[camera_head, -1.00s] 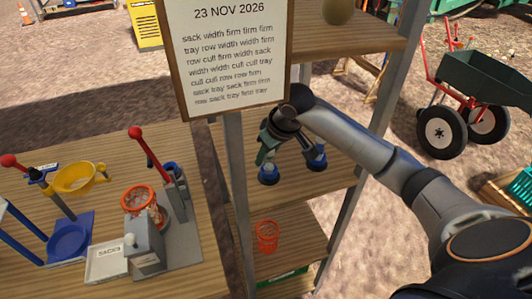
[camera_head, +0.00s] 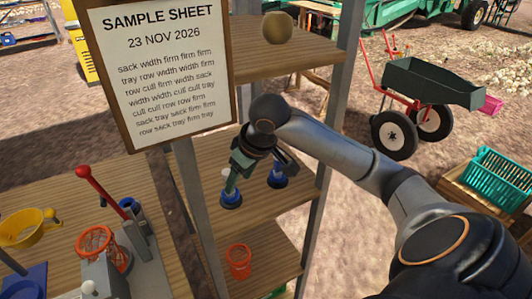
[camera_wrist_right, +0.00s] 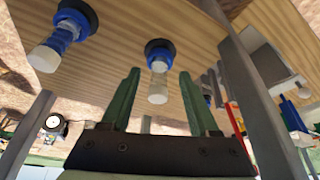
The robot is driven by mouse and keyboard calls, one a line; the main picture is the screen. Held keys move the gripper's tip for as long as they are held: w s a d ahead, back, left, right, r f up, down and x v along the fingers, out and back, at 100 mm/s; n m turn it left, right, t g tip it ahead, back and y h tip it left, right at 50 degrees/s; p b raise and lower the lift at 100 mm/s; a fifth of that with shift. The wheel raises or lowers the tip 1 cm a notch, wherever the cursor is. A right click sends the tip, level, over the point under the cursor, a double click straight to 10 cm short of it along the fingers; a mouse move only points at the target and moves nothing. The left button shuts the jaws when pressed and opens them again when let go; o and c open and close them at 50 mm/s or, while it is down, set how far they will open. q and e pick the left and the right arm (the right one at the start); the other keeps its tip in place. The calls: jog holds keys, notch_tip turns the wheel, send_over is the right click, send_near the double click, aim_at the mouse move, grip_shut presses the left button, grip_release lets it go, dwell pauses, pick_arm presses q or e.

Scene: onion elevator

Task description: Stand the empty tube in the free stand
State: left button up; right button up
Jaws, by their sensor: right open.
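My right gripper (camera_head: 254,178) is over the middle shelf board (camera_head: 255,215), with its green fingers apart. Two blue stands with dark bases are by it: a left stand (camera_head: 231,200) and a right stand (camera_head: 278,181). The right wrist view shows the scene upside down. There, one stand (camera_wrist_right: 158,52) with a pale-ended clear tube (camera_wrist_right: 158,88) shows between the open fingers (camera_wrist_right: 157,78), not gripped. The other stand (camera_wrist_right: 75,20) has a clear, pale-ended tube (camera_wrist_right: 48,52) in the upper left. I cannot tell which tube is empty. No free stand is clearly visible. My left gripper is out of view.
A sample sheet board (camera_head: 165,70) stands in front of the shelf's left side. An onion (camera_head: 277,28) sits on the top board (camera_head: 290,58). An orange basket (camera_head: 238,262) is on the lower board. A table (camera_head: 45,200) with a red-handled device (camera_head: 98,190) is at left.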

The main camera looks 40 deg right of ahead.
jog(key=s+d+b, duration=0.1)
jog(key=s, duration=0.7)
jog(key=shift+b, duration=0.35)
jog(key=shift+d, duration=0.1)
